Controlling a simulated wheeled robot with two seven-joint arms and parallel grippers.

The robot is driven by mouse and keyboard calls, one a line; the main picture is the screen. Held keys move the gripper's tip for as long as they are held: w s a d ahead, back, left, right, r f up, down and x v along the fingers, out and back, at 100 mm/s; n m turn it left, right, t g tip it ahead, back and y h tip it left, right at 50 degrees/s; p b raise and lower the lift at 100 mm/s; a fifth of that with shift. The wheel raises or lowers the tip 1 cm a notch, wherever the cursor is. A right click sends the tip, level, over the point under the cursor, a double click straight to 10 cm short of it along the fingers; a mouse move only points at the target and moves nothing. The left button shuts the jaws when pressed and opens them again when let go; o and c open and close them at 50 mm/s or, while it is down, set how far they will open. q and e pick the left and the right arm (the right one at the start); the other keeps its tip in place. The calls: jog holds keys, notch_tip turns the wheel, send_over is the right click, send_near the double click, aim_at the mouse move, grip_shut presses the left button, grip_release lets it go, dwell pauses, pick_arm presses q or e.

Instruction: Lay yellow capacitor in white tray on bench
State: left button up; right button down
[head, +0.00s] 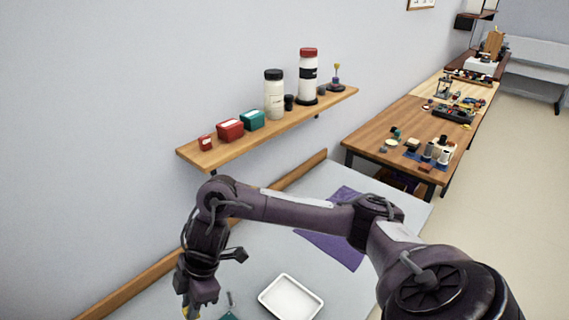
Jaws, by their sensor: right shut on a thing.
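The white tray (291,299) lies on the pale grey bench (280,248) at the bottom of the head view; its visible floor is bare. My right gripper (188,308) points down near the bottom edge, left of the tray and apart from it. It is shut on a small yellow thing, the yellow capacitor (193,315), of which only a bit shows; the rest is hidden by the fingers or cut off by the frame. I cannot tell whether the capacitor touches the bench. My left gripper is not in view.
A teal item (229,316) lies between gripper and tray. A purple mat (335,243) lies behind the tray, partly behind my arm. A wall shelf (275,127) holds boxes and bottles above the bench. A cluttered wooden table (380,128) stands beyond.

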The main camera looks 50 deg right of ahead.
jog(key=s+d+f+m+t+h+p, duration=0.2)
jog(key=s+d+m+t, duration=0.1)
jog(key=d+m, duration=0.75)
jog(key=m+h+b, duration=0.2)
jog(key=m, duration=0.3)
send_over(286, 301)
jog(key=s, duration=0.2)
jog(key=shift+t, duration=0.3)
notch_tip(286, 301, down, 18)
jog(key=shift+d+r, duration=0.1)
jog(key=shift+d, duration=0.05)
jog(key=shift+s, duration=0.1)
jog(key=c, duration=1.3)
grip_release()
jog(key=shift+c, duration=0.2)
jog(key=p+v, duration=0.1)
jog(key=v, duration=1.1)
jog(key=shift+p, duration=0.35)
jog(key=shift+s, duration=0.1)
